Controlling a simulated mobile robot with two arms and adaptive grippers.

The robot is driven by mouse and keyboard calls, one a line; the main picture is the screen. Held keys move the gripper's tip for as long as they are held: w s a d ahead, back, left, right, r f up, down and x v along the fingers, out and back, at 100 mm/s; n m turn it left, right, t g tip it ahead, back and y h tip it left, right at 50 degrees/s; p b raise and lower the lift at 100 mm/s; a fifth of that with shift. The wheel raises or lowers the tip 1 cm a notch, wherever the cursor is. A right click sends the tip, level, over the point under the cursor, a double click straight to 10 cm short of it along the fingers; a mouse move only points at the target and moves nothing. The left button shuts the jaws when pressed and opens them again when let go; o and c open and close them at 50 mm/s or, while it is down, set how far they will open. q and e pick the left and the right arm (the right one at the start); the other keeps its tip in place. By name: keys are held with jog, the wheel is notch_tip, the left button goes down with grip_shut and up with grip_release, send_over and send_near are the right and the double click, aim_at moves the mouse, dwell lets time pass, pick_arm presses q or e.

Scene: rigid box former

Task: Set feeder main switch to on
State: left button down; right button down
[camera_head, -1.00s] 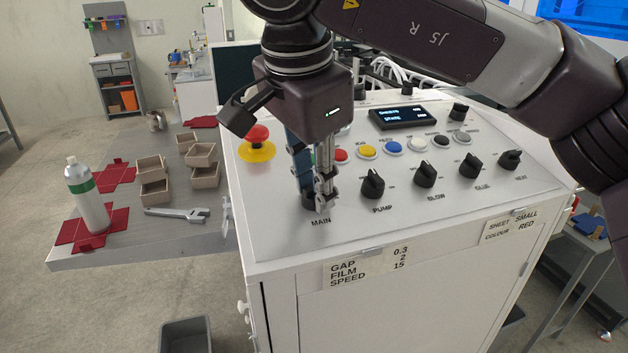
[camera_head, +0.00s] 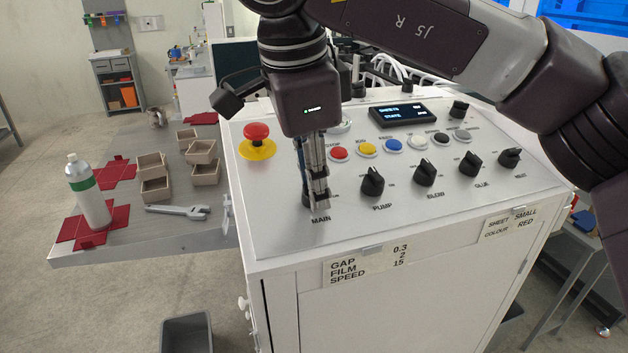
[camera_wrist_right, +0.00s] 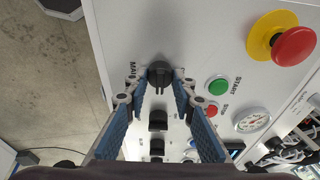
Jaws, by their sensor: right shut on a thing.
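The main switch is a black rotary knob (camera_wrist_right: 159,74) above the MAIN label on the control panel (camera_head: 270,215). In the head view the knob is mostly hidden behind my right gripper (camera_head: 316,200). In the right wrist view my right gripper (camera_wrist_right: 158,88) has its two fingertips on either side of the knob, and it is shut on it. The fingers point down onto the panel. My left gripper is in neither view.
Black knobs for pump (camera_head: 373,182), blow (camera_head: 425,173) and glue (camera_head: 470,163) stand to the right. A red emergency stop (camera_head: 257,133) on a yellow base, coloured buttons and a display (camera_head: 402,115) are behind. A table with a bottle (camera_head: 88,195) and trays stands left.

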jog(key=shift+r, duration=0.1)
jog(key=c, duration=1.7)
grip_release()
jog(key=shift+o, duration=0.2)
jog(key=v, duration=1.2)
